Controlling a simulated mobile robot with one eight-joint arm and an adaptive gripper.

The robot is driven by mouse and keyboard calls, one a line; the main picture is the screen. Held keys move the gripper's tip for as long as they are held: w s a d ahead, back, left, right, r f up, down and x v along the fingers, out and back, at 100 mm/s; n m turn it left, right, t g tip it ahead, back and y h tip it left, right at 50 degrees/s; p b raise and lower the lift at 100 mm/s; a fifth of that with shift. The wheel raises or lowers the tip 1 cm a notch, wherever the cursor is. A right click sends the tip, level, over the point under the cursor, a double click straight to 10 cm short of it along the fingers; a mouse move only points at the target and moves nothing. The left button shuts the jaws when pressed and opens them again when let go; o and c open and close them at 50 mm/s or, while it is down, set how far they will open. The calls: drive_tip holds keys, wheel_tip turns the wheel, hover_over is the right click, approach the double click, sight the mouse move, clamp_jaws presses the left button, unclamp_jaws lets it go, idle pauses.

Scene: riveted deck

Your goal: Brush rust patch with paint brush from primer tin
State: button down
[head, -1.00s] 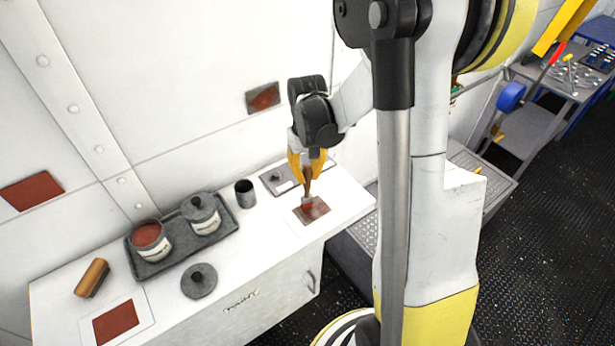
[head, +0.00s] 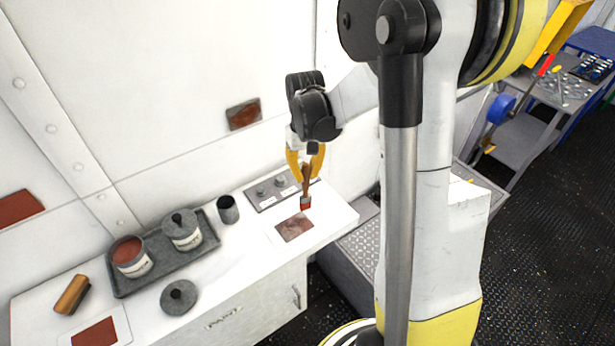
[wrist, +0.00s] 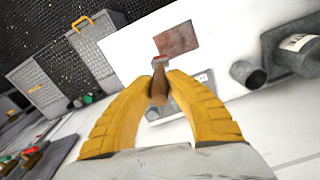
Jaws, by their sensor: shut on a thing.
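My gripper (head: 306,170) is shut on the paint brush (head: 306,186), which hangs bristles down with red paint on its tip. The brush also shows in the wrist view (wrist: 158,88), between the yellow fingers. The mottled red-brown rust patch (head: 295,228) lies on a pale plate on the white bench, just in front of the brush tip; it also shows in the wrist view (wrist: 177,40). The bristles appear to be just above the patch's far edge, apart from it. The open primer tin (head: 132,266), with red primer inside, stands in a dark tray at the left.
A lidded tin (head: 182,232) shares the tray (head: 160,277). A dark cup (head: 228,210), a grey panel with knobs (head: 266,196), a loose lid (head: 178,297), a wooden-backed block (head: 72,294) and a solid red patch (head: 95,333) are on the bench. The wall is close behind.

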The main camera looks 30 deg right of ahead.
sight(305, 164)
drive_tip(key=shift+w+d+r+p, duration=0.15)
drive_tip(key=shift+r+p, duration=0.35)
drive_tip(key=shift+r, duration=0.4)
drive_tip(key=shift+r+p, duration=0.85)
drive_tip(key=shift+r, duration=0.5)
